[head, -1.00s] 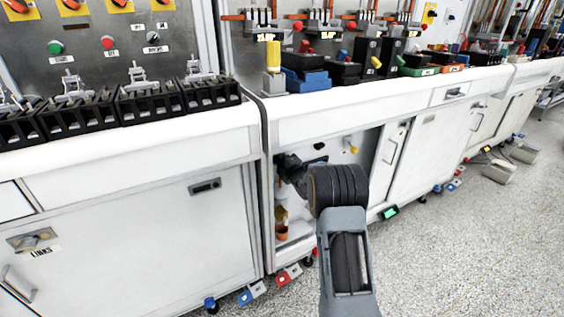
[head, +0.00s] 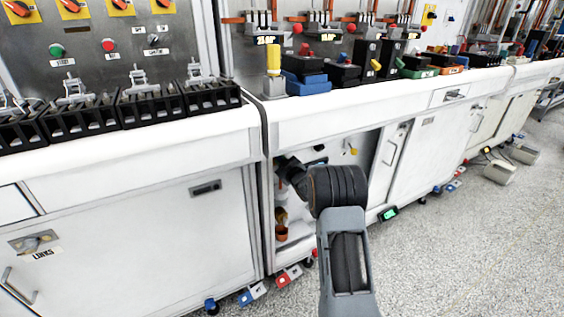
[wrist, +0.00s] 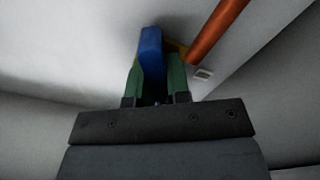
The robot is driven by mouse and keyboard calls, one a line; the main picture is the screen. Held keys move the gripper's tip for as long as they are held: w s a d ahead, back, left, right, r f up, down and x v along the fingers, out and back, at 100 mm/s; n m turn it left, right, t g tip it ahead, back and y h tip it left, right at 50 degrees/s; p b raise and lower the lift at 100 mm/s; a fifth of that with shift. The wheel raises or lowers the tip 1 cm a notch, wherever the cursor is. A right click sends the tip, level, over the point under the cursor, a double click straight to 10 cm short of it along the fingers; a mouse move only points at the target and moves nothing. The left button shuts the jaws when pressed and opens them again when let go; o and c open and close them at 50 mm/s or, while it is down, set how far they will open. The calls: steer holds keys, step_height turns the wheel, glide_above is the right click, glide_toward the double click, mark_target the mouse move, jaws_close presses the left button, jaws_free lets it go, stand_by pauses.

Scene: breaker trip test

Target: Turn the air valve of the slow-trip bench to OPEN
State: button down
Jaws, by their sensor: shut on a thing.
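In the wrist view a blue valve handle (wrist: 151,48) stands between the two green fingers of my gripper (wrist: 155,80). The fingers are shut on it. The handle lies roughly in line with the fingers, and its lower part is hidden between them. A copper-coloured pipe (wrist: 216,32) runs diagonally just right of the handle, with a small brass-coloured part beside it. In the head view my arm reaches into the open bay under the bench (head: 340,115), and my gripper and the handle are hidden there. No OPEN marking is readable.
A small pale tag (wrist: 203,74) sits below the pipe in the wrist view. In the head view a yellow knob (head: 353,151) is on the bay's back wall and an orange-brown cup-like part (head: 281,233) sits low inside. A cabinet door (head: 396,165) stands right of the bay.

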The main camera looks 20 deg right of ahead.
steer(key=m+p, duration=0.1)
steer(key=m, duration=0.5)
steer(key=shift+p, duration=0.4)
stand_by(0.4)
steer(key=c, duration=1.1)
jaws_free()
steer(key=s+p, duration=0.1)
steer(key=s, duration=0.3)
steer(key=s+d, duration=0.1)
steer(key=s, duration=0.4)
steer(key=s+p, duration=0.1)
steer(key=s, duration=0.3)
steer(key=shift+s+d+p, duration=0.3)
steer(key=shift+s+p, duration=0.05)
steer(key=shift+s, duration=0.05)
